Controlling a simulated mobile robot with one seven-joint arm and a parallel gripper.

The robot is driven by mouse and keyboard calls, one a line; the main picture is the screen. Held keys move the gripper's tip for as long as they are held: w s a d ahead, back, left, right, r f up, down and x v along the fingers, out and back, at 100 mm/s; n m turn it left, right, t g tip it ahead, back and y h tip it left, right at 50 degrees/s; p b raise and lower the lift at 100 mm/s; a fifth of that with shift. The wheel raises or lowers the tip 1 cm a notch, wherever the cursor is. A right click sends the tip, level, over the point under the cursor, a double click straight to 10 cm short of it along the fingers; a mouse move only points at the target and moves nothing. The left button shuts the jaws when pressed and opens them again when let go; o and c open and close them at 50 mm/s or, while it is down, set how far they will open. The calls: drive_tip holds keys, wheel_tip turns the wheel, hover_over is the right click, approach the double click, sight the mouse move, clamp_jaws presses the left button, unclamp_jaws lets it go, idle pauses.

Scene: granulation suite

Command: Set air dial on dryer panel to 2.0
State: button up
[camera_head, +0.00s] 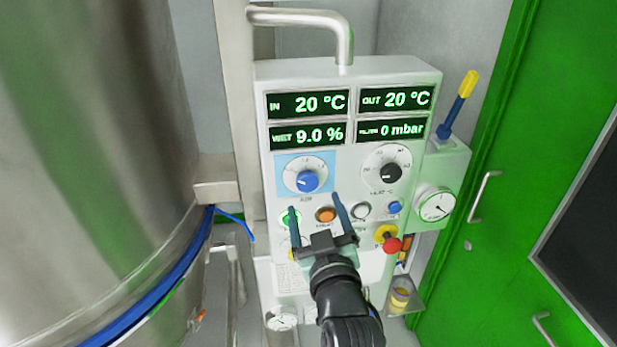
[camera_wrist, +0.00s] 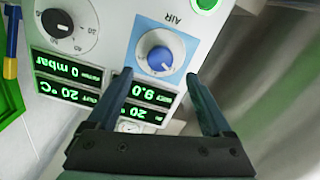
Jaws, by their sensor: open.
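The dryer panel (camera_head: 350,75) is a white upright box in the head view. Its air dial (camera_head: 307,181) is a blue knob on a white scale within a light blue square, at the panel's left. Which number it points to is too small to read. In the wrist view the air dial (camera_wrist: 160,58) appears upside down, beyond and between the fingertips. My gripper (camera_head: 315,203) is open and empty, its two fingers pointing up towards the dial from just below. It also shows in the wrist view (camera_wrist: 158,82), apart from the knob as far as I can tell.
The black heat dial (camera_head: 390,173) sits right of the air dial. Below are a green button (camera_head: 285,218), an orange button (camera_head: 325,214) and a red emergency knob (camera_head: 391,245). A steel vessel (camera_head: 95,150) stands left; a green door (camera_head: 545,120) stands right.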

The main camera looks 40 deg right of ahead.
sight(308, 185)
drive_tip(key=p+x, duration=0.2)
drive_tip(key=x, duration=0.5)
drive_tip(key=shift+w+d, duration=0.15)
drive_tip(key=shift+w, duration=0.1)
clamp_jaws()
